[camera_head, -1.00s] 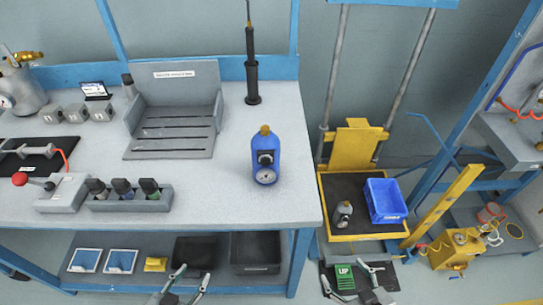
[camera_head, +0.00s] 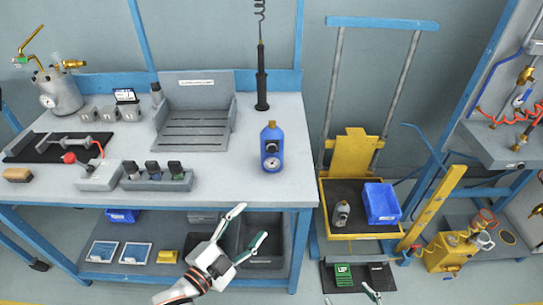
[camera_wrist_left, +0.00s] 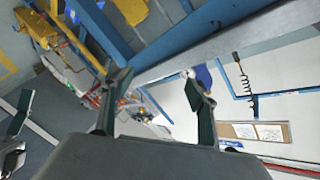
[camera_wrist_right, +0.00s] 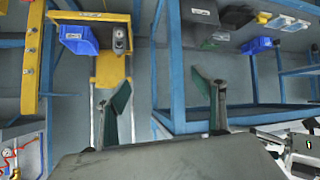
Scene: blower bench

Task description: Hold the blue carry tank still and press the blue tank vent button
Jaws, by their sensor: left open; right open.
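The blue carry tank (camera_head: 263,138) stands upright on the bench near its right front corner. It has a brass top, a dark fitting (camera_head: 270,148) on its front and a round gauge (camera_head: 272,164) below. I cannot tell the vent button apart at this size. My left gripper (camera_head: 249,222) is open and empty, in front of the bench edge and apart from the tank. It also shows open in the left wrist view (camera_wrist_left: 158,78), where a blue patch lies behind one finger. My right gripper (camera_head: 348,296) is mostly below the frame; the right wrist view (camera_wrist_right: 162,84) shows it open and empty.
A grey slotted cradle (camera_head: 193,140), a black rod tool (camera_head: 262,90) and a row of small blocks (camera_head: 156,176) stand on the bench, left of or behind the tank. A yellow lift cart (camera_head: 365,236) with a blue bin (camera_head: 381,203) stands right. Bench around the tank is clear.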

